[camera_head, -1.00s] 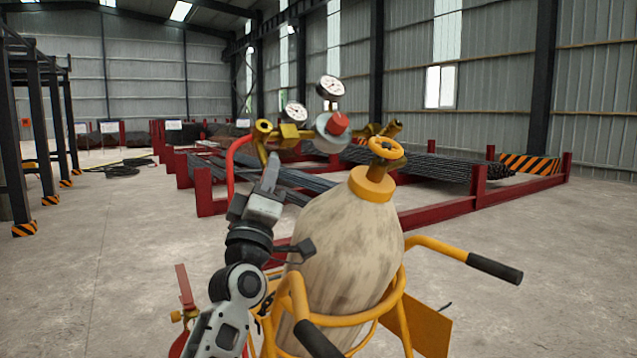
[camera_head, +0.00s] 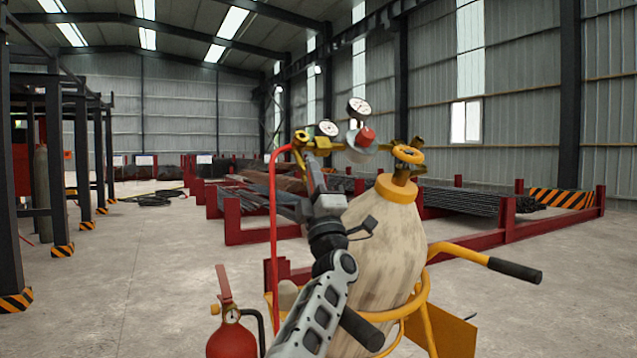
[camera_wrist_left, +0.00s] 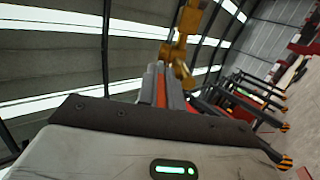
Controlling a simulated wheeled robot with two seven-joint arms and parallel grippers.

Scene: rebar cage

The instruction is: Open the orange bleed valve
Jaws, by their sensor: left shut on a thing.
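The orange bleed valve (camera_head: 301,138) sits at the left end of the brass regulator assembly, above the pale gas cylinder (camera_head: 385,250). My left gripper (camera_head: 309,160) reaches up from below with its fingertips at this valve, shut on it; the fingers hide part of the contact. In the left wrist view the narrow, closed fingers (camera_wrist_left: 163,88) point at the orange-brass valve body (camera_wrist_left: 181,45). The regulator has a red knob (camera_head: 366,136) and two round gauges (camera_head: 359,108). A yellow handwheel (camera_head: 408,155) tops the cylinder. My right gripper is out of view.
The cylinder stands on a yellow-framed cart with a black-gripped handle (camera_head: 514,269) at the right. A red fire extinguisher (camera_head: 232,335) is at the lower left. Red racks with rebar (camera_head: 470,200) stand behind.

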